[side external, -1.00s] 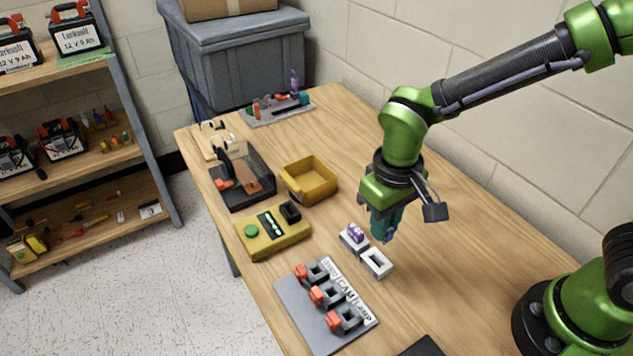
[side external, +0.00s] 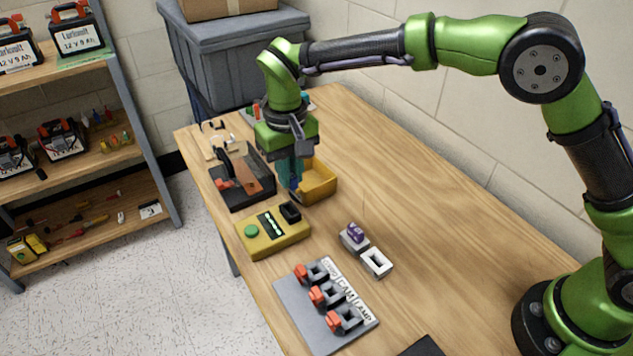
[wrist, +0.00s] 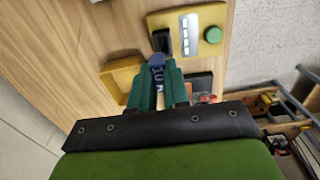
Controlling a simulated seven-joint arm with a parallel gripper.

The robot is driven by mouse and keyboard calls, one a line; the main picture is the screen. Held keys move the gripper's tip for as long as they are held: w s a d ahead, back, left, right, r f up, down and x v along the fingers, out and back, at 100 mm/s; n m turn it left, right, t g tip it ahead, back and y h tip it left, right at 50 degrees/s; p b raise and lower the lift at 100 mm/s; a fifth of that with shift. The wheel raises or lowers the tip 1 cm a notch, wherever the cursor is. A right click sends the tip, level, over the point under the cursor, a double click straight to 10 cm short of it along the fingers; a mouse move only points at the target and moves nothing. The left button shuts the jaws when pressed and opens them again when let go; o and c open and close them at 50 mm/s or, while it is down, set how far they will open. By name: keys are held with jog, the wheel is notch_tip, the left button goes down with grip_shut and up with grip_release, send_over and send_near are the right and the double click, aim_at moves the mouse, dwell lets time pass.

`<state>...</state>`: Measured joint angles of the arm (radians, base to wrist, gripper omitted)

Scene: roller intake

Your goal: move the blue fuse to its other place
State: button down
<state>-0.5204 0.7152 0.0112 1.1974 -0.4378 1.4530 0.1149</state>
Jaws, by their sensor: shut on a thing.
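My gripper (side external: 293,188) is shut on the blue fuse (wrist: 157,76), held between the teal fingers with its lower end showing. In the side view it hangs over the gap between the yellow tester (side external: 262,240) and the yellow bin (side external: 322,186). The tester's black socket (side external: 290,211) is just beside the fuse; it also shows in the wrist view (wrist: 161,41). I cannot tell whether fuse and socket touch. An empty white holder (side external: 376,262) lies on the table, beside another white holder (side external: 349,244) with a purple fuse (side external: 355,232) in it.
A grey plate (side external: 322,308) with several orange-levered switches is at the front. A grey tote (side external: 240,60) is behind the table. The table's right side is clear.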

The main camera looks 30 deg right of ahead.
jog(key=shift+w+a+r, duration=0.15)
jog(key=shift+w+r, duration=0.05)
jog(key=shift+r, duration=0.25)
jog(key=shift+w+a+r, duration=0.1)
jog(key=shift+w+r, duration=0.05)
jog(key=shift+r, duration=0.25)
jog(key=shift+s+f, duration=0.15)
jog(key=shift+f, duration=2.75)
jog(key=shift+f, duration=1.35)
jog(key=c, duration=1.4)
grip_release()
jog(key=shift+r, duration=0.1)
jog(key=shift+r, duration=1.45)
